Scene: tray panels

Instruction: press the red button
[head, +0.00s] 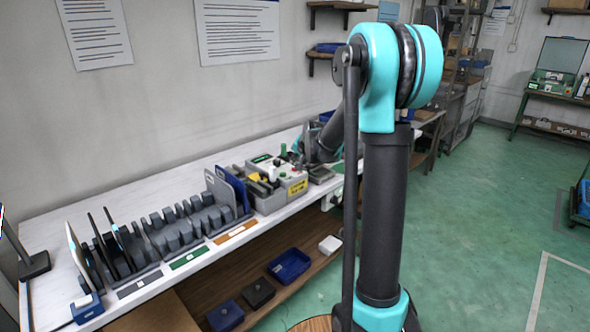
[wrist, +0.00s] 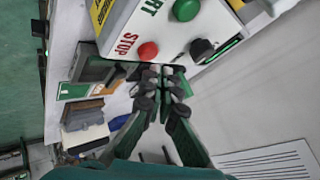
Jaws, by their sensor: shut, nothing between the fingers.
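The red button (wrist: 148,51) is a round dome on the light face of a control box (wrist: 168,32), beside the red word STOP. A green button (wrist: 186,10) and a black knob (wrist: 201,48) are on the same face. My gripper (wrist: 164,72) is shut and empty, with its fingertips just below the red button in the wrist view. Whether they touch the button or the box I cannot tell. In the head view the box (head: 297,187) with its yellow label stands on the bench, and my arm reaches to it; the fingertips are not clear there.
The white bench (head: 60,235) runs along the wall. A grey rack (head: 170,235) with upright panels stands to the left of the box. Blue and black bins (head: 289,266) sit on the shelf below.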

